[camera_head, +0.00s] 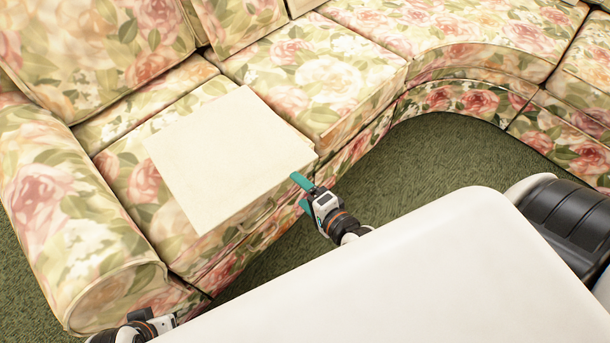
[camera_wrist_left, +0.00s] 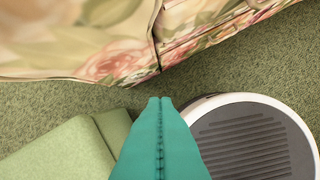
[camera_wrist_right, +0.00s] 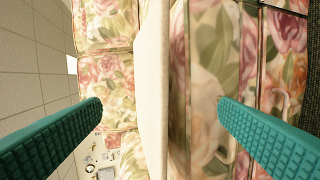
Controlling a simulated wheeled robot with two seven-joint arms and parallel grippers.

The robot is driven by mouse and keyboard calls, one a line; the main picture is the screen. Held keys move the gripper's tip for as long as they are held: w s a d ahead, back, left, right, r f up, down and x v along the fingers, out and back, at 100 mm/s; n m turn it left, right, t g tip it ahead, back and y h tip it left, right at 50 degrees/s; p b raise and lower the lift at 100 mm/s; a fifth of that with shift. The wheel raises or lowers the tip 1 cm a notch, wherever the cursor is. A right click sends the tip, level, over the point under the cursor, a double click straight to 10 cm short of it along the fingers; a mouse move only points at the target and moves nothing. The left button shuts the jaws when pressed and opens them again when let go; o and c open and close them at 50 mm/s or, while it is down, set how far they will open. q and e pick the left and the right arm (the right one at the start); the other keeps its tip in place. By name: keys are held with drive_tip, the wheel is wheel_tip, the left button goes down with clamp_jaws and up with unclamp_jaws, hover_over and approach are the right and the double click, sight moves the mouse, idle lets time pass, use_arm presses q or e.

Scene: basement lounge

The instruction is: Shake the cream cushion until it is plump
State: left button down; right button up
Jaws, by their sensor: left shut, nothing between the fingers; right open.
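The cream cushion (camera_head: 225,155) lies flat and looks thin on the seat of the floral sofa (camera_head: 60,190), near its left armrest. My right gripper (camera_head: 302,190) is open at the cushion's near right corner. In the right wrist view the cushion (camera_wrist_right: 152,85) shows edge-on as a pale upright band between the two spread fingers (camera_wrist_right: 160,125), with no visible contact. My left gripper (camera_wrist_left: 160,105) is shut and empty, low in front of the sofa's front face. In the head view only my left wrist shows at the bottom left, and its fingers are hidden.
The sofa curves away to the right with bare seats (camera_head: 320,75). Its rolled left armrest (camera_head: 110,290) stands close to my left arm. Green carpet (camera_head: 450,160) is clear inside the curve. A green block-like thing (camera_wrist_left: 65,150) is on the floor near my left gripper.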

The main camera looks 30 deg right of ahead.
sight(286, 178)
drive_tip(key=shift+b+x, duration=0.6)
drive_tip(key=shift+x, duration=0.45)
drive_tip(key=b+x, duration=0.2)
drive_tip(key=x, duration=0.4)
drive_tip(key=shift+w+f, duration=0.1)
use_arm(q)
drive_tip(key=shift+w+d+r+t, duration=0.1)
drive_tip(key=shift+w+r+t, duration=0.2)
drive_tip(key=shift+r, duration=0.2)
drive_tip(key=shift+w+d+r+t, duration=0.1)
drive_tip(key=shift+w+r+t, duration=0.05)
drive_tip(key=shift+r+t, duration=0.3)
use_arm(e)
drive_tip(key=shift+w+a+f, duration=0.15)
drive_tip(key=shift+w+f, duration=0.05)
drive_tip(key=shift+w, duration=0.45)
drive_tip(key=shift+c, duration=0.4)
